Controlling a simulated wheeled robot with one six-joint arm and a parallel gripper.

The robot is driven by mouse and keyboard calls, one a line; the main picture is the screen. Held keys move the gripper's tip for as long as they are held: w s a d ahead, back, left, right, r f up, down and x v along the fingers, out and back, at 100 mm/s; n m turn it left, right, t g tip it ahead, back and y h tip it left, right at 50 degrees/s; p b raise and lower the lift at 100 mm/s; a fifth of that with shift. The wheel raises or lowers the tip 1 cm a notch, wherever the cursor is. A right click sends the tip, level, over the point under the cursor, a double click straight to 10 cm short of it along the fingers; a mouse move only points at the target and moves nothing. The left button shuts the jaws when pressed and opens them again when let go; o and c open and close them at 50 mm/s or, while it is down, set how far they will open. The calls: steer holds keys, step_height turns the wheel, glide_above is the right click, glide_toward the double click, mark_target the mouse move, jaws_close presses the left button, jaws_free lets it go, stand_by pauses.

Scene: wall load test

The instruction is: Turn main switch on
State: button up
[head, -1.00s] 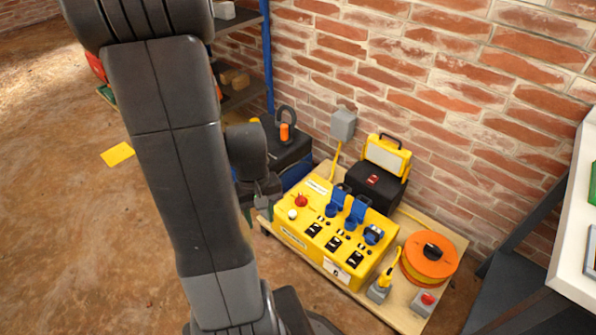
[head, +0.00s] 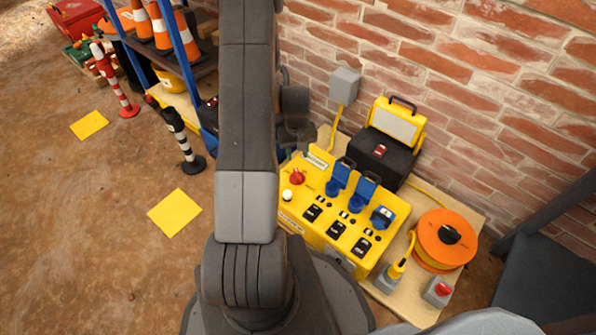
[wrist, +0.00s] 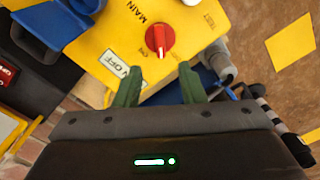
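The red rotary main switch (head: 297,177) is on the top left of the yellow power box (head: 340,215). In the wrist view the main switch (wrist: 160,40) has a pale mark on its knob, pointing down towards my fingers. The fingertips look short of the knob and hold nothing. My arm hides part of the box's left side in the head view.
Blue socket covers (head: 352,188) and black breakers (head: 335,229) are on the box. A black case with a yellow lamp (head: 388,140), an orange cable reel (head: 444,240) and a grey box with a red button (head: 438,291) stand nearby. The brick wall is behind.

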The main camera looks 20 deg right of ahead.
mark_target(297, 173)
step_height(297, 173, down, 10)
steer(key=b, duration=0.3)
steer(key=shift+f, duration=0.2)
jaws_close()
